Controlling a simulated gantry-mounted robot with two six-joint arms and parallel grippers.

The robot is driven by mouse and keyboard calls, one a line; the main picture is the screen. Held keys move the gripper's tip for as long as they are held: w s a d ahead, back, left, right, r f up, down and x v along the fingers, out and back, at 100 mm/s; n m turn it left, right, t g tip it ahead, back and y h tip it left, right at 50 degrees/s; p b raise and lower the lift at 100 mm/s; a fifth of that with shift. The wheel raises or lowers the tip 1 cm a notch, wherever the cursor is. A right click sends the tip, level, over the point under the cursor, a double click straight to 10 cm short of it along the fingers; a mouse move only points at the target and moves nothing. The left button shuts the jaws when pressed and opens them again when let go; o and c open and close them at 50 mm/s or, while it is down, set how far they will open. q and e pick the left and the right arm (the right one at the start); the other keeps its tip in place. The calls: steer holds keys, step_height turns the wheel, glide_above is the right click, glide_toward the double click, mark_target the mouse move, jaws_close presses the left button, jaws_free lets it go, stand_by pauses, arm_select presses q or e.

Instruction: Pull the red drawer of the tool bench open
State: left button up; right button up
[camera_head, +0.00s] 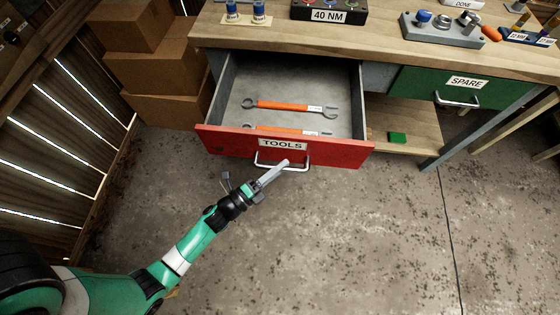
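The red drawer (222,141) of the tool bench, labelled TOOLS, stands well out from under the bench top. Its grey inside is in plain view and holds two orange-handled wrenches, one farther back (285,105) and one close behind the red front (280,129). The metal bar handle (298,168) sits on the drawer front below the label. My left gripper (254,171) is in front of the drawer with its fingers spread. One finger's tip overlaps the handle in the picture; I cannot tell whether they touch. My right gripper is out of view.
The wooden bench top (385,40) carries a 40 NM block (328,14) and other fixtures. A green SPARE drawer (425,88) is shut at right. Cardboard boxes (160,75) stand left of the bench. The floor (350,240) in front is clear.

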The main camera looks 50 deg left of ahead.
arm_select(q)
steer(key=shift+o, duration=1)
steer(key=s+f+p, duration=0.1)
steer(key=s+p, duration=0.1)
steer(key=s, duration=0.9)
steer(key=shift+s+a+f+p, duration=0.2)
steer(key=shift+s+f+p, duration=0.05)
steer(key=shift+f+p, duration=0.1)
